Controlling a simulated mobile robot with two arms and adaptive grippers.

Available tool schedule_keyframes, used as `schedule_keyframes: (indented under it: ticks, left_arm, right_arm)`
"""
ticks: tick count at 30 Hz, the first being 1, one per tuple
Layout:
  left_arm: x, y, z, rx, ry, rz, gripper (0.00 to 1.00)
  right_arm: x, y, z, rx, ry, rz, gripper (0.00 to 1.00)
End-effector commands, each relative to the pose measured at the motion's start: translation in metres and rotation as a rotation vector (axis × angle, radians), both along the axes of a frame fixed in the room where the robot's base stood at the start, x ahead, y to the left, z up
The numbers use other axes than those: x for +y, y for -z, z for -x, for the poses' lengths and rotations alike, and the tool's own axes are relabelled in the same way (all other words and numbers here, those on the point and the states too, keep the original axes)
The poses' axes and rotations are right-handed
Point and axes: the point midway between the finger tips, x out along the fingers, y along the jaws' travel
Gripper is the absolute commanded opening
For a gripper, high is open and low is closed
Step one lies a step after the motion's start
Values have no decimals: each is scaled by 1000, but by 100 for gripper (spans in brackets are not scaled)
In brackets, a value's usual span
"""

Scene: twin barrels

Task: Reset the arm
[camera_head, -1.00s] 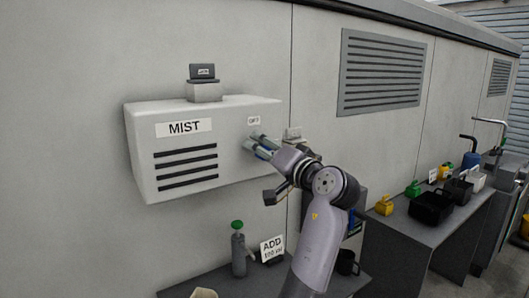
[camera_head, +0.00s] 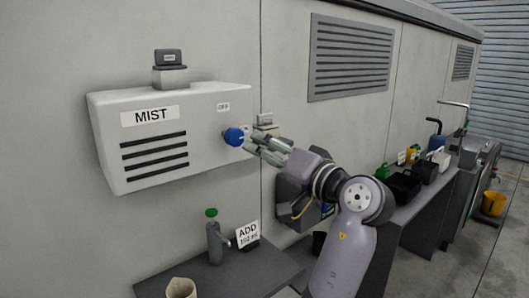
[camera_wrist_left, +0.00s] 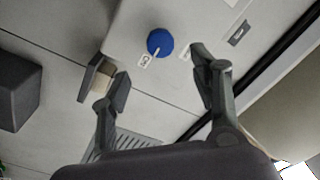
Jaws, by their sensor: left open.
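A blue round knob (camera_head: 234,137) sits on the right part of the white MIST box (camera_head: 190,150) on the wall. It also shows in the left wrist view (camera_wrist_left: 160,42) with a white pointer mark, ahead of the fingers and clear of them. My left gripper (camera_head: 262,145) is just to the right of the knob in the head view. Its two fingers stand apart in the left wrist view (camera_wrist_left: 160,77) with nothing between them. My right gripper is not in view.
Below the box, a grey table (camera_head: 215,277) holds a green-topped bottle (camera_head: 214,238), an ADD sign (camera_head: 247,234) and a beige cup (camera_head: 181,288). Farther right, a bench carries black bins (camera_head: 404,186). A yellow bucket (camera_head: 493,203) stands on the floor.

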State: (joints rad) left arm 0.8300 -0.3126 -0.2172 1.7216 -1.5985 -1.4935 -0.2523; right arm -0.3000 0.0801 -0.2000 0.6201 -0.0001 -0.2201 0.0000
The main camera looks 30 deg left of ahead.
Motion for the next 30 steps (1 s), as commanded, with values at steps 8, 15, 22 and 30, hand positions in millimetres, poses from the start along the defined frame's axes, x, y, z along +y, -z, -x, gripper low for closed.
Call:
schedule_keyframes:
  ticks: [8,15,22,30]
  left_arm:
    - [0,0,0,1,1,0,56]
    - [-10,54,-44,121,111,-38,56]
    - [-36,209,-112,372,374,-42,56]
    - [-63,415,-112,618,633,94,56]
  right_arm:
    - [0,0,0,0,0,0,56]
    - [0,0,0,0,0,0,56]
    - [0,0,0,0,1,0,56]
    - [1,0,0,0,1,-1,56]
